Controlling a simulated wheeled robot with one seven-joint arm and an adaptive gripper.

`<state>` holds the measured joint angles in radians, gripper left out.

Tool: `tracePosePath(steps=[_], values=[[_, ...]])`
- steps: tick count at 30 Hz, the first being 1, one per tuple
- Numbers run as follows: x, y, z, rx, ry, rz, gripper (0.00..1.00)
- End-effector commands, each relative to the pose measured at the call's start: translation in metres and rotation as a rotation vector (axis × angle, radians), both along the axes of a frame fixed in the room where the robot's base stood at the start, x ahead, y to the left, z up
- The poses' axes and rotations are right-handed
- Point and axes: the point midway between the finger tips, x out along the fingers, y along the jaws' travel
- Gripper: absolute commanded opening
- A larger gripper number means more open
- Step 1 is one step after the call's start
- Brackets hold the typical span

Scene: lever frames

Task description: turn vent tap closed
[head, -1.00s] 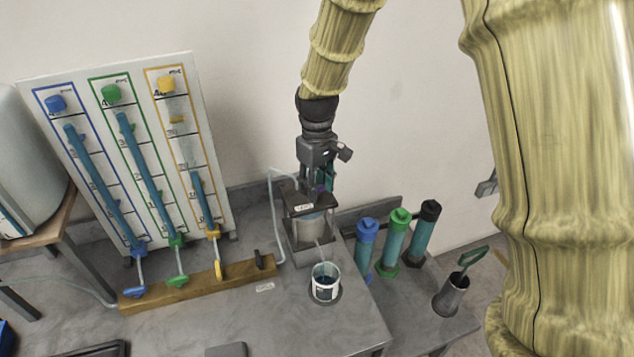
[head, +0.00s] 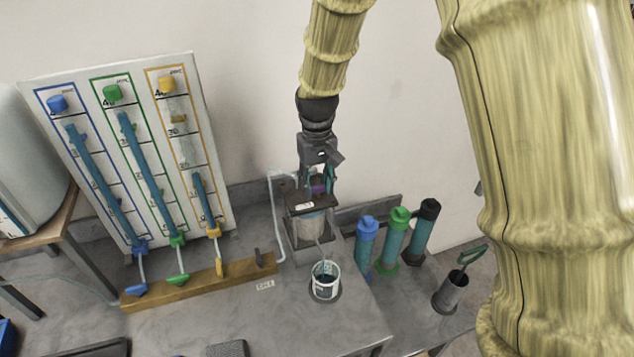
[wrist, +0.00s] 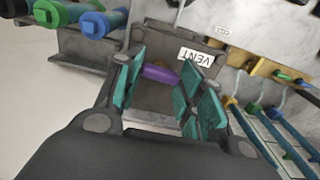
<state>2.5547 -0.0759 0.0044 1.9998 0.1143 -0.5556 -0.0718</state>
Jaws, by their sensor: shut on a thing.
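The vent tap is a purple handle (wrist: 161,75) on top of a dark box-like stand, beside a white VENT label (wrist: 196,57). It shows in the head view (head: 318,188) as a small purple patch, partly hidden by my fingers. My gripper (wrist: 158,86) has teal finger pads on both sides of the purple handle and is shut on it. In the head view my gripper (head: 317,184) points down over the stand (head: 303,201). A clear vessel (head: 308,226) sits inside the stand below the tap.
A white cup (head: 325,281) stands in front of the stand. Blue (head: 366,240), green (head: 394,238) and black-capped (head: 424,228) cylinders stand to the right. A panel of tubes (head: 180,200) and a wooden bar with levers (head: 200,283) are left.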

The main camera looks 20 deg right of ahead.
Motion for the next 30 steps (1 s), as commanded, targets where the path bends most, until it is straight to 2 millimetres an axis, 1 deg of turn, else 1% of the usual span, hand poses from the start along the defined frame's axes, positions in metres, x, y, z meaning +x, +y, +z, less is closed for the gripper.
tracePosePath(steps=[6, 7, 9, 10, 14, 17, 18, 23, 30], values=[[0.002, -0.001, 0.002, 0.001, -0.005, -0.007, 0.15], [0.002, -0.001, 0.002, 0.001, -0.005, -0.007, 0.42], [0.002, -0.001, 0.001, 0.001, -0.005, -0.007, 0.55], [0.002, -0.001, 0.001, 0.001, -0.005, -0.007, 0.58], [0.002, -0.001, 0.003, 0.001, -0.005, -0.007, 0.58], [0.002, -0.001, 0.009, 0.001, -0.005, -0.007, 0.58], [0.002, -0.001, 0.013, 0.001, -0.006, -0.008, 0.61], [0.002, 0.000, 0.039, 0.001, -0.007, -0.005, 0.61], [0.001, 0.000, 0.082, 0.001, -0.005, -0.002, 0.61]])
